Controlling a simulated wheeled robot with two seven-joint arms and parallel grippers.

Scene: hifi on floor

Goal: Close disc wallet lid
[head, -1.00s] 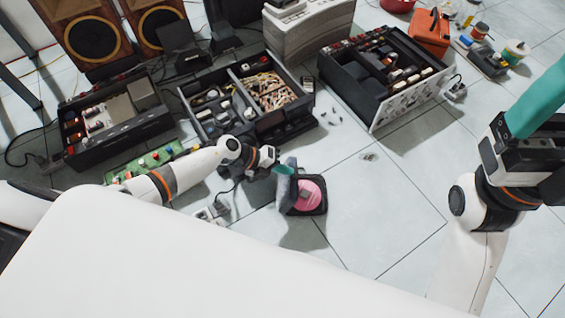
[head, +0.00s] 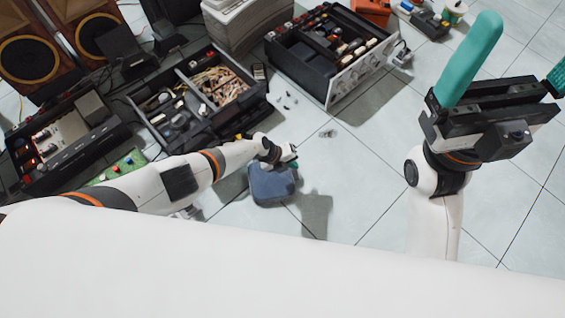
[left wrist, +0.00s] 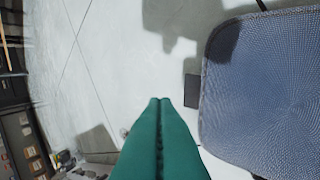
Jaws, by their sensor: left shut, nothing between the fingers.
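The disc wallet (head: 272,184) lies on the tiled floor in the head view, with its blue-grey lid down over the base. No pink disc shows. In the left wrist view the woven blue lid (left wrist: 262,90) fills the right side. Whether the lid's edge is fully flush cannot be told. My left gripper (head: 291,161) is just above the wallet's far right edge in the head view. Its teal fingers (left wrist: 160,100) are together and empty, beside the lid in the wrist view. My right gripper (head: 526,48) is open and empty at the right, away from the wallet.
Opened hi-fi units (head: 190,100) stand left of and behind the wallet, with another chassis (head: 335,50) farther back. A green circuit board (head: 122,168) lies at the left. Small loose parts (head: 288,101) dot the floor. Tiles right of the wallet are clear.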

